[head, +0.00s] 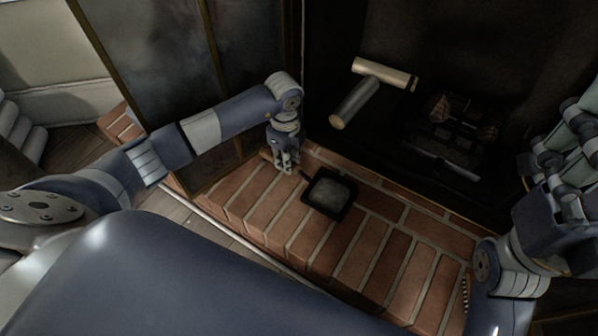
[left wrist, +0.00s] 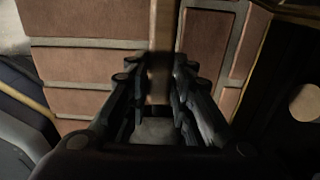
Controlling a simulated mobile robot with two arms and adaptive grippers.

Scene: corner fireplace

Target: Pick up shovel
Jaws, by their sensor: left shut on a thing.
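The shovel (head: 330,190) has a dark, square pan with a raised rim and a grey inside. It lies over the brick hearth, just right of my left gripper (head: 286,160). The left gripper points down at the hearth and is shut on the shovel's handle, which is mostly hidden by the fingers. In the left wrist view the two dark fingers (left wrist: 158,100) stand on either side of a narrow dark strip that looks like the handle.
The brick hearth (head: 375,250) runs across the front of the dark fireplace opening. Two pale logs (head: 385,74) lie inside it, beside a dark grate (head: 455,125). A glass fire screen panel (head: 165,60) stands behind my left arm. Bare brick lies right of the shovel.

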